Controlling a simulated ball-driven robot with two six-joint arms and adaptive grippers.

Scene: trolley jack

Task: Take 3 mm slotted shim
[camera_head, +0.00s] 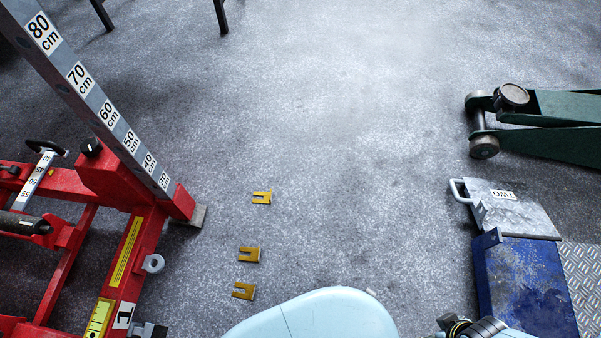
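Three small yellow slotted shims lie flat on the grey floor in a rough column left of centre. The far shim (262,198) is apart from the other two. The middle shim (248,255) and the near shim (243,291) lie closer together. Their thickness markings are too small to read, so I cannot tell which is 3 mm. At the bottom right edge, a dark, partly cut-off piece looks like my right gripper (470,327); its fingertips cannot be made out. It is well to the right of the shims. My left gripper is not in view.
A red frame (120,265) with a grey centimetre-marked post (90,95) stands at left. At right are a green trolley jack (550,125), a metal plate labelled "TWO" (515,215) and a blue block (525,285). The central floor is clear.

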